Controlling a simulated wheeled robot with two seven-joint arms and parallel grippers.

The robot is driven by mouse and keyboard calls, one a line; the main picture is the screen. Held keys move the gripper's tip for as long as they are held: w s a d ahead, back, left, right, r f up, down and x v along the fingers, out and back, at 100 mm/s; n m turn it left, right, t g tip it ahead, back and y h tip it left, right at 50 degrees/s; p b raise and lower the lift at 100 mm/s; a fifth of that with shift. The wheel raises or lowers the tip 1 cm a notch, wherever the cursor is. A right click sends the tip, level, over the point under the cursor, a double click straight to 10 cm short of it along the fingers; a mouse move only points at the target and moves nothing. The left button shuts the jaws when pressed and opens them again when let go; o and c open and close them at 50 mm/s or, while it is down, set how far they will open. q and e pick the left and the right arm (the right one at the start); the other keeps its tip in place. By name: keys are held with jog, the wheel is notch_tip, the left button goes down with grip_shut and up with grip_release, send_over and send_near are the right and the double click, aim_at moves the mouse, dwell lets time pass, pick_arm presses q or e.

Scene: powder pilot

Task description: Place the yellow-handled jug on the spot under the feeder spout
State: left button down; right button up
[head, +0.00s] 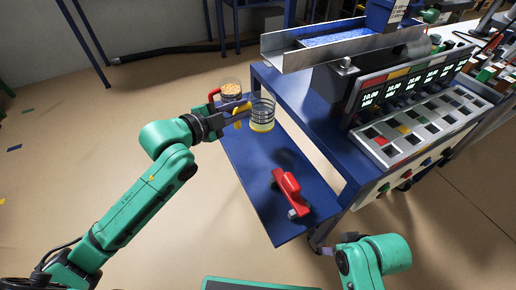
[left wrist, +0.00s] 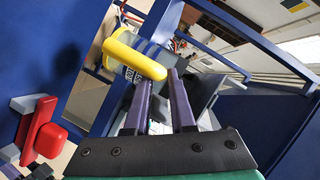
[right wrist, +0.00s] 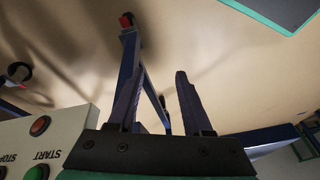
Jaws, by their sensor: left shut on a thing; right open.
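The yellow-handled jug (head: 262,117) is clear with dark bands and yellow at its bottom, in front of the lower blue shelf. My left gripper (head: 240,112) is shut on its yellow handle, which also shows in the left wrist view (left wrist: 135,54) at the fingers (left wrist: 160,80). Whether the jug touches the shelf is unclear. The feeder trough (head: 335,50) holds blue powder, its spout end to the jug's upper right. I cannot make out the spot under the spout. My right gripper (right wrist: 160,75) is open and empty; it is outside the head view.
A red-handled jug with orange grains (head: 231,86) stands just behind my left gripper. The control panel (head: 415,115) is at right. START and STOP buttons (right wrist: 38,125) show beside my right gripper.

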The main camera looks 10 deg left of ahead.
pick_arm(q)
notch_tip(320, 180, down, 9)
jog(key=b, duration=0.3)
jog(key=shift+f, duration=0.3)
pick_arm(e)
jog(key=w+a+f+t+y, duration=0.3)
jog(key=w+a+f+t, duration=0.1)
jog(key=a, duration=0.3)
jog(key=shift+a+f, duration=0.35)
jog(key=shift+f, duration=0.15)
pick_arm(q)
jog(key=c, duration=0.8)
grip_release()
jog(key=shift+f, duration=0.1)
jog(key=shift+o, duration=0.2)
pick_arm(e)
jog(key=shift+a, duration=0.1)
